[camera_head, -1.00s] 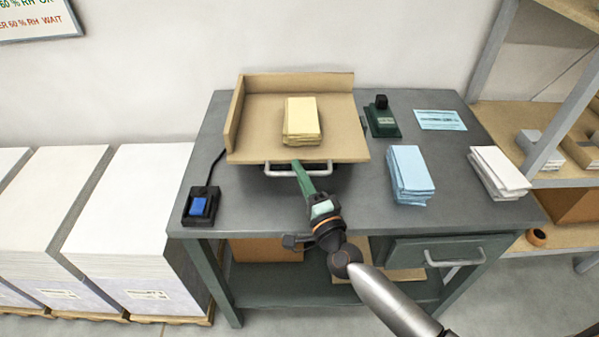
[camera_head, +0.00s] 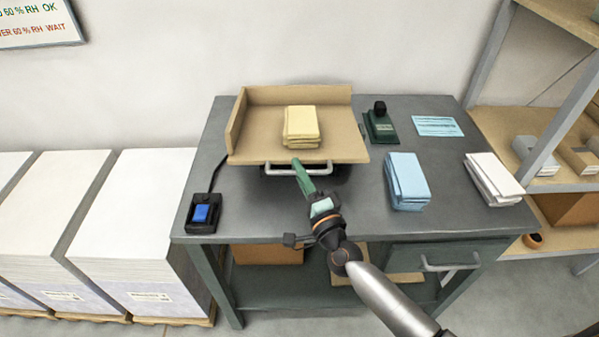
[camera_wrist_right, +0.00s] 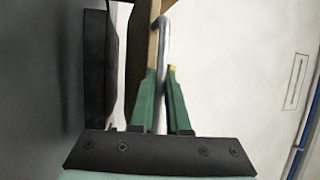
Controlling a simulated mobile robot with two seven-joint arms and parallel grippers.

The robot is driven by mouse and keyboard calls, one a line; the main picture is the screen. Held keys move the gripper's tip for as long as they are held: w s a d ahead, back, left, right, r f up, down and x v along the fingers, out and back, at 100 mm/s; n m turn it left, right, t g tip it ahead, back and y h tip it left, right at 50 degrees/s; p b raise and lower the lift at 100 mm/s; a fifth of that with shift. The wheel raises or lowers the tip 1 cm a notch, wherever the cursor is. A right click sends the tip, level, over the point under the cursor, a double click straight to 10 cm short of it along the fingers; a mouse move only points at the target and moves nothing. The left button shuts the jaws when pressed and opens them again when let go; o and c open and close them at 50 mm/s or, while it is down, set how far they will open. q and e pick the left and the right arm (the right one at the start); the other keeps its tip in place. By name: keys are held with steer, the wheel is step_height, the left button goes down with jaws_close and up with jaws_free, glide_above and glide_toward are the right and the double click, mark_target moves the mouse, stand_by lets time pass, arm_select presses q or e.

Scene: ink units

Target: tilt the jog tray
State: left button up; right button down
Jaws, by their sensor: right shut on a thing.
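The jog tray (camera_head: 256,125) is a tan tray with raised walls at the back and left, on the grey bench. Its front edge stands above the bench top, with dark shadow below, so it looks tilted toward the back. A stack of yellow paper (camera_head: 302,122) lies on it. A silver bar handle (camera_head: 270,169) runs along its front. My right gripper (camera_head: 301,165) is at this handle. In the right wrist view its green fingers (camera_wrist_right: 161,95) are shut on either side of the handle bar (camera_wrist_right: 163,50). My left gripper is not in view.
A blue-button switch (camera_head: 203,212) sits at the bench's left front. A green stamp-like device (camera_head: 380,122), blue paper stack (camera_head: 407,183), white stack (camera_head: 493,180) and blue card (camera_head: 438,126) are to the right. Tall white paper stacks (camera_head: 135,200) stand left. A wall sign (camera_head: 40,25) hangs above.

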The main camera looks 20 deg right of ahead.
steer(key=shift+w+r+p, duration=0.15)
steer(key=shift+r+p, duration=0.15)
steer(key=shift+r, duration=0.35)
steer(key=shift+w+r+p, duration=0.15)
steer(key=shift+r+p, duration=0.1)
steer(key=shift+r, duration=0.35)
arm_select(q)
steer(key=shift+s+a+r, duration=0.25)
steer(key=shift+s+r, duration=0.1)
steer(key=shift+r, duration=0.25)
arm_select(e)
steer(key=shift+d, duration=0.1)
steer(key=c, duration=0.9)
jaws_free()
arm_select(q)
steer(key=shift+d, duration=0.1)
arm_select(e)
steer(key=shift+f, duration=0.15)
steer(key=shift+s, duration=0.1)
steer(key=shift+s+f, duration=0.3)
steer(key=shift+s, duration=0.2)
arm_select(q)
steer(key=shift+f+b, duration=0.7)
steer(key=shift+b, duration=0.15)
arm_select(e)
steer(key=v, duration=1.1)
steer(key=shift+s+r, duration=0.15)
steer(key=shift+r, duration=0.15)
